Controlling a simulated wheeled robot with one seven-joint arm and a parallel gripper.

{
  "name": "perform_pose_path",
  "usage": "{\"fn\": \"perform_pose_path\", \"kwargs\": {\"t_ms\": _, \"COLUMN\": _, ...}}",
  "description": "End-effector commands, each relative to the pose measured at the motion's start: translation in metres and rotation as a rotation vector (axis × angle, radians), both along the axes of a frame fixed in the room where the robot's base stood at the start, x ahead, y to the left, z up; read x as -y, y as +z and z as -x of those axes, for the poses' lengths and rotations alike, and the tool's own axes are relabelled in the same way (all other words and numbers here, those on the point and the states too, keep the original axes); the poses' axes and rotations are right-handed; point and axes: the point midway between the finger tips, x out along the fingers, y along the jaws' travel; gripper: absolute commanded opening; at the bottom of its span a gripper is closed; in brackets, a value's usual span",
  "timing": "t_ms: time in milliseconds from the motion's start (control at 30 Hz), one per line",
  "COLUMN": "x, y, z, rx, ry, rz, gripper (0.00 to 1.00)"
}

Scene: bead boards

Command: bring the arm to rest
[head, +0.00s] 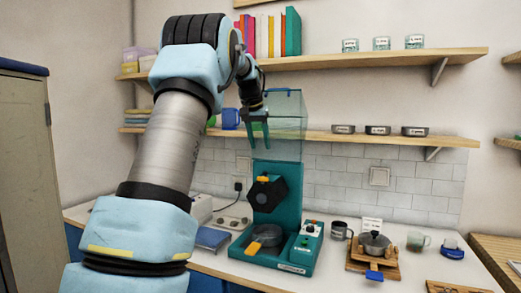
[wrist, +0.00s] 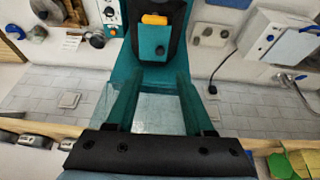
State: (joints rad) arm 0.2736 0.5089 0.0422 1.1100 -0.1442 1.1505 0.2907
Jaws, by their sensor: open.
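My gripper (head: 259,145) is open and its teal fingers point down, in front of or beside the clear hopper of the teal machine (head: 292,185). I cannot tell whether they touch it. In the wrist view, the two fingers of my gripper (wrist: 155,85) stand apart. Nothing solid is held between them; the clear hopper (wrist: 160,112) and the machine's teal body show there. My arm is raised and bent over the counter at the left of the head view.
A shelf (head: 380,138) with several dark bowls and a higher shelf (head: 370,58) with jars and books are close behind. On the counter, a wooden stand (head: 357,262) with a pan and a dark mug (head: 338,230) sit right of the machine.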

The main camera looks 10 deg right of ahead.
Motion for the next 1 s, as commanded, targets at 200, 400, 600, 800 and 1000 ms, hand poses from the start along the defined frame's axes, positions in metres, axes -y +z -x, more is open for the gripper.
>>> {"fn": "perform_pose_path", "kwargs": {"t_ms": 200, "x": 0.000, "y": 0.000, "z": 0.000, "rx": 0.000, "ry": 0.001, "rz": 0.000, "gripper": 0.53}}
{"fn": "perform_pose_path", "kwargs": {"t_ms": 400, "x": -0.017, "y": -0.023, "z": 0.016, "rx": -0.027, "ry": 0.045, "rz": -0.006, "gripper": 0.53}}
{"fn": "perform_pose_path", "kwargs": {"t_ms": 600, "x": -0.059, "y": -0.084, "z": 0.071, "rx": -0.085, "ry": 0.152, "rz": -0.025, "gripper": 0.53}}
{"fn": "perform_pose_path", "kwargs": {"t_ms": 800, "x": -0.099, "y": -0.149, "z": 0.153, "rx": -0.141, "ry": 0.252, "rz": -0.048, "gripper": 0.53}}
{"fn": "perform_pose_path", "kwargs": {"t_ms": 1000, "x": -0.133, "y": -0.206, "z": 0.252, "rx": -0.195, "ry": 0.336, "rz": -0.070, "gripper": 0.53}}
